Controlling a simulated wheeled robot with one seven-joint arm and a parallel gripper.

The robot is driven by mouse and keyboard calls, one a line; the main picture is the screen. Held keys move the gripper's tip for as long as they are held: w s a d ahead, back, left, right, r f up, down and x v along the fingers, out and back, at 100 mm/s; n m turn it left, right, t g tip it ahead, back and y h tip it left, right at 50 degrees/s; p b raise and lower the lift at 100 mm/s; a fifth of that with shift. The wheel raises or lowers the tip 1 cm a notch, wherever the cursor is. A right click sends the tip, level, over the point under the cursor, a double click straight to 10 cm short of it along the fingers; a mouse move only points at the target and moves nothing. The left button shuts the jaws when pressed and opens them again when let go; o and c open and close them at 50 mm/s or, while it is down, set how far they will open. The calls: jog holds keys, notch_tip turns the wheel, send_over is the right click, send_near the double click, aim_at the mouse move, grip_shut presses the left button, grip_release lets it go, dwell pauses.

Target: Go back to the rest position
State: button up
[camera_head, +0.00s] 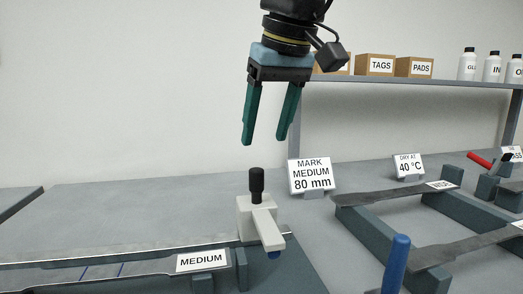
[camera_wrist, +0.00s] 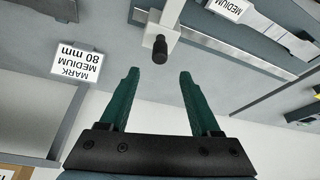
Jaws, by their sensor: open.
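My gripper (camera_head: 263,143) hangs open and empty in the air above the bench, with its two green fingers pointing down. In the wrist view my gripper (camera_wrist: 158,75) is also open, with nothing between the fingers. Below the fingers stands a white clamp block (camera_head: 262,222) with a black knob (camera_head: 256,184) on top; the fingers are apart from it. The knob also shows in the wrist view (camera_wrist: 160,49), just beyond the fingertips.
A metal strip with blue marks (camera_head: 110,272) lies left of the clamp, by a MEDIUM label (camera_head: 202,261). A sign (camera_head: 312,176) reads "MARK MEDIUM 80 mm". A rack (camera_head: 352,230) with dark strips, a blue upright handle (camera_head: 396,264) and a shelf (camera_head: 430,83) are at right.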

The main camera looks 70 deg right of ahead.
jog(key=shift+s+a+r, duration=0.2)
jog(key=shift+r, duration=0.4)
